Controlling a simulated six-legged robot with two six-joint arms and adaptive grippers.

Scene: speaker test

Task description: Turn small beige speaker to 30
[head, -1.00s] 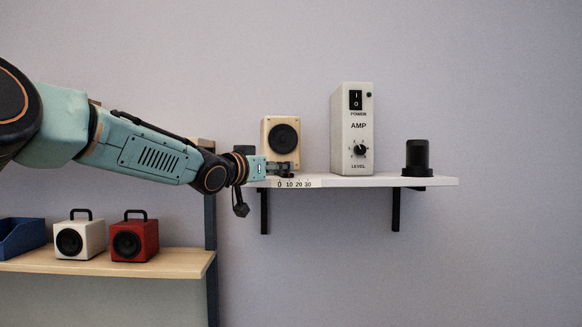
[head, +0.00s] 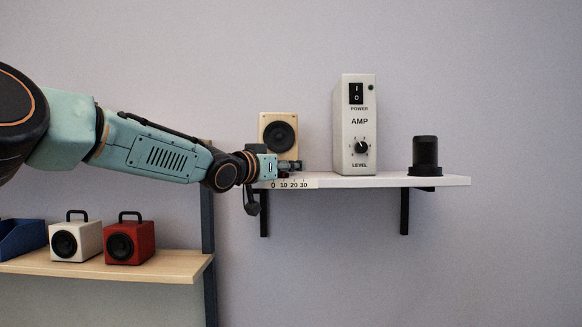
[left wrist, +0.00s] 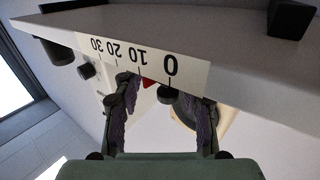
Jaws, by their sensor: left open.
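The small beige speaker (head: 279,132) stands upright at the left end of the white shelf (head: 390,181), its black cone facing me. A printed scale (head: 290,184) from 0 to 30 runs along the shelf's front edge. In the left wrist view the scale (left wrist: 115,52) appears upside down, and a red pointer (left wrist: 148,83) shows between 0 and 10. My left gripper (head: 291,166) is at the speaker's lower front, hiding its base. In the left wrist view its fingers (left wrist: 165,112) are apart, with part of the beige body (left wrist: 212,123) beside the right-hand finger. I cannot tell whether they touch it.
A white amp (head: 353,120) and a black cylinder (head: 425,155) stand farther right on the shelf, with bare shelf between speaker and amp. A lower wooden shelf (head: 110,266) at left holds a white speaker (head: 76,240), a red speaker (head: 130,242) and a blue bin (head: 20,240).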

